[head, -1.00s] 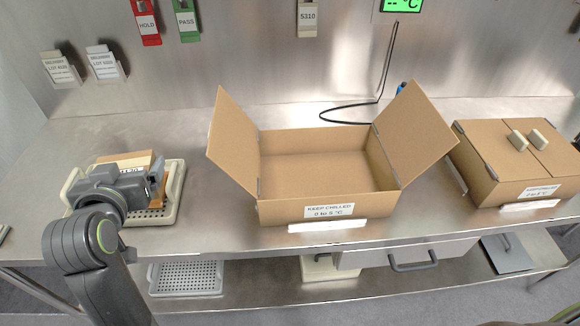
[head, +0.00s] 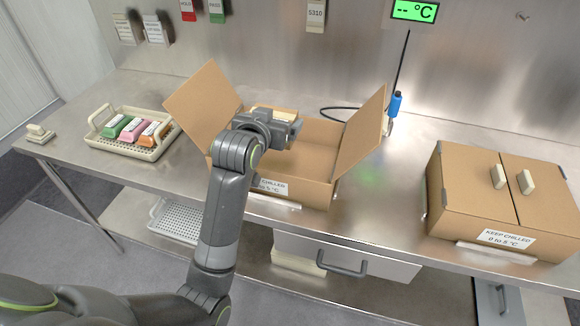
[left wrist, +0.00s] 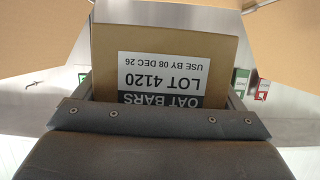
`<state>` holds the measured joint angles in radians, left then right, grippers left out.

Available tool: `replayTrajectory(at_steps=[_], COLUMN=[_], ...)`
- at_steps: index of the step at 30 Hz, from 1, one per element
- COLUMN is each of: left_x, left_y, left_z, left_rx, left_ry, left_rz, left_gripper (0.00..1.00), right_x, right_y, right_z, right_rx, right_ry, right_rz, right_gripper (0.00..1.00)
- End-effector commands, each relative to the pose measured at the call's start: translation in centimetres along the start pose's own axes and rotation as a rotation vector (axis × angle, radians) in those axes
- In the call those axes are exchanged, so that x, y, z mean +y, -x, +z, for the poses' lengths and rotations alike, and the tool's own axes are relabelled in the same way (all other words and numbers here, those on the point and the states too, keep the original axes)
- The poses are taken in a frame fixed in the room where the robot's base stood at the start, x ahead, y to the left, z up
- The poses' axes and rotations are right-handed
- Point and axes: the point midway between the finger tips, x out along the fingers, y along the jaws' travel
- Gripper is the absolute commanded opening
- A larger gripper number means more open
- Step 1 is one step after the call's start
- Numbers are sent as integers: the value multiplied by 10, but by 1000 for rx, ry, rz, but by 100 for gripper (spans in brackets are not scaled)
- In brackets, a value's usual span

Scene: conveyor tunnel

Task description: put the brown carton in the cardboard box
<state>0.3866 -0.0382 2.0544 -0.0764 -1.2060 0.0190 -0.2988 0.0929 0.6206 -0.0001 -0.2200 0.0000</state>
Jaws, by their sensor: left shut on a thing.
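The brown carton shows in the left wrist view (left wrist: 165,55) with a label reading OAT BARS LOT 4120. In the head view a strip of the carton (head: 273,111) shows behind my left gripper (head: 285,128). The gripper is shut on the carton and holds it over the open cardboard box (head: 312,190). The box has its side flaps raised. My arm hides its left front part and some of its label. How far the carton is above the box floor I cannot tell. My right gripper is not in view.
A cream tray (head: 150,153) with green, pink and orange packs stands at the left. A closed cardboard box (head: 465,190) with two handles stands at the right. A blue-handled probe (head: 395,103) stands behind the open box. The raised flaps (head: 362,130) flank the opening.

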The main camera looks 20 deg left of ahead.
Motion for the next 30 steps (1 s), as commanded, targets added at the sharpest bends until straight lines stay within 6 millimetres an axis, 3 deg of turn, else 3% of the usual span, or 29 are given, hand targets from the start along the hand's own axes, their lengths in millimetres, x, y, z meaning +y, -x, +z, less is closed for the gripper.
replayTrajectory(at_steps=[3, 9, 14, 21, 30], left_x=[-5, -13, -17, -16, -16], left_y=[-39, -79, -92, -107, -118], left_z=[-3, -5, 0, 40, 73], left_rx=[-1, 0, -3, -6, -5], left_ry=[-5, 9, 14, 17, 16], left_rz=[0, -1, -2, -1, -2], left_gripper=[50, 50, 50, 50, 50], right_x=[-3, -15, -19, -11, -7], right_y=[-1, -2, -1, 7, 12], right_z=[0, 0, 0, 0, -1], right_rx=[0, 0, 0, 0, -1], right_ry=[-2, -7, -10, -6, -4], right_rz=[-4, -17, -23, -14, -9], right_gripper=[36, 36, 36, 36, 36])
